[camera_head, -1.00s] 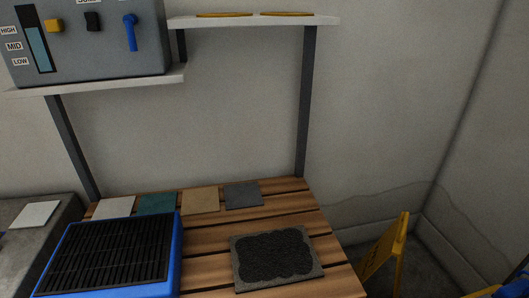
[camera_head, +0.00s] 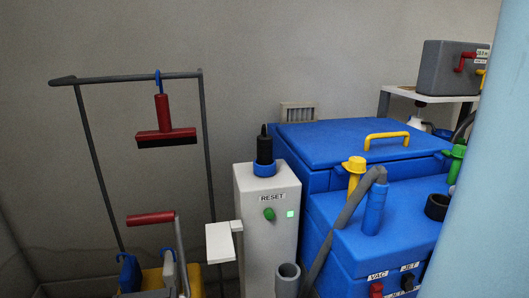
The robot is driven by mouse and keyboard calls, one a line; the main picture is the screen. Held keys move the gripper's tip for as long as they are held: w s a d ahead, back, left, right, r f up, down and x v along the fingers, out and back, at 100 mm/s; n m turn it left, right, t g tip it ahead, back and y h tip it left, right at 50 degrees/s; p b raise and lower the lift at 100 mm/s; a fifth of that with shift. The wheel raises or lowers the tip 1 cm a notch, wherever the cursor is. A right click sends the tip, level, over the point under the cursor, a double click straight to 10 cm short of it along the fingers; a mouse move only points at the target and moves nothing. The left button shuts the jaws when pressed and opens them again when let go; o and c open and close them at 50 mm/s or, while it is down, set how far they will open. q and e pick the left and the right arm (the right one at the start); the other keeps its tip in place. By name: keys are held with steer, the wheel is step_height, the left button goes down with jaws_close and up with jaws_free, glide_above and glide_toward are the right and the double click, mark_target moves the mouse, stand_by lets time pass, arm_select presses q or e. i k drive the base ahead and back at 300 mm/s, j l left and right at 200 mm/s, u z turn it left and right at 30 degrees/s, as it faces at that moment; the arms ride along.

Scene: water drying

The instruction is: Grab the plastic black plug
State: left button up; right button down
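A black plug-like piece (camera_head: 264,147) with a narrow tip stands upright in a blue ring (camera_head: 264,169) on top of a white box (camera_head: 267,230). The box has a RESET label, a green knob (camera_head: 269,214) and a lit green light (camera_head: 290,214). The lower end of the black piece is hidden inside the ring. Neither of my grippers shows in the view.
A blue machine (camera_head: 335,140) with a yellow handle (camera_head: 387,137) and a grey hose (camera_head: 345,215) stands right of the box. A dark rack (camera_head: 135,76) with a hanging red squeegee (camera_head: 163,118) is at the left. A white shelf (camera_head: 425,97) is behind at right.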

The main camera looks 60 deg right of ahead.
mark_target(264, 144)
steer(key=z, duration=1.85)
steer(key=l+u, duration=0.15)
